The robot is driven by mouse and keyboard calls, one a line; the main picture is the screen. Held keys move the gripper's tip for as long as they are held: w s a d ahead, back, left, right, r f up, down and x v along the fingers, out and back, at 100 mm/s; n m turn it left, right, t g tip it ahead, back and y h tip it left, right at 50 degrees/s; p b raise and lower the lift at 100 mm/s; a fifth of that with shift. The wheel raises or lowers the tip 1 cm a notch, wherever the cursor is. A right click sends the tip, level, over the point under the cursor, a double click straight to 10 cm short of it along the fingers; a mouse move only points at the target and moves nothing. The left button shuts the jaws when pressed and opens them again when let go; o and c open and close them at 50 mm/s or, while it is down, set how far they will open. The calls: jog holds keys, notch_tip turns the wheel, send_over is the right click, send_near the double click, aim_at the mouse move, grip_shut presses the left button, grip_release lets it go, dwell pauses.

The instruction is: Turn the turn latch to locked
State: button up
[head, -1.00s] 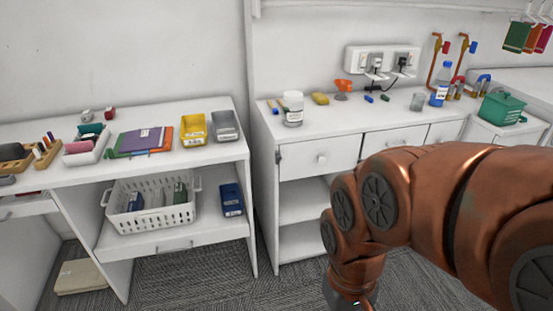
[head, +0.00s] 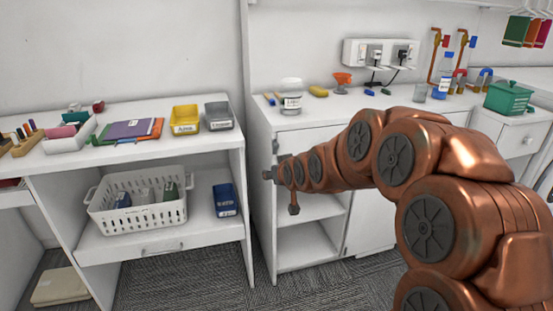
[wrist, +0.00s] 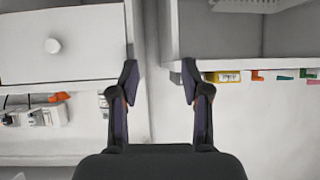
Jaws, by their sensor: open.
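A small grey fitting, which looks like the turn latch (head: 275,146), sits at the front left edge of the right cabinet, beside the top drawer. It is too small to tell which way it is turned. My gripper (head: 267,174) is just below it in the head view, at the cabinet's left edge, partly hidden by my own wrist. In the wrist view, which is upside down, my gripper (wrist: 159,82) has its two fingers wide apart with nothing between them. I cannot make out the latch there.
The right cabinet's drawer (wrist: 60,45) with a round knob shows in the wrist view. A narrow gap separates the cabinet from the left desk (head: 75,165), which holds a white basket (head: 140,205). A white jar (head: 291,97) stands on the cabinet top.

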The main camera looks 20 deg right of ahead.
aim_at(277, 147)
jog(key=shift+w+d+f+m+t+h+b, duration=0.15)
jog(key=shift+w+d+f+t+b, duration=0.55)
jog(key=shift+w, duration=2.5)
jog(key=shift+w+d+f+m+t+h+b, duration=0.15)
jog(key=shift+w+d+t+b, duration=1.2)
jog(key=shift+w, duration=1.85)
jog(key=shift+w+d+f+m+t+h+b, duration=0.15)
jog(key=shift+w+d+f+t+b, duration=0.55)
jog(key=shift+w, duration=2.5)
jog(key=shift+w+d+r+t+b, duration=0.15)
jog(key=shift+w+r+t+b, duration=0.3)
jog(key=shift+w+b, duration=0.05)
jog(key=shift+c, duration=0.4)
grip_shut()
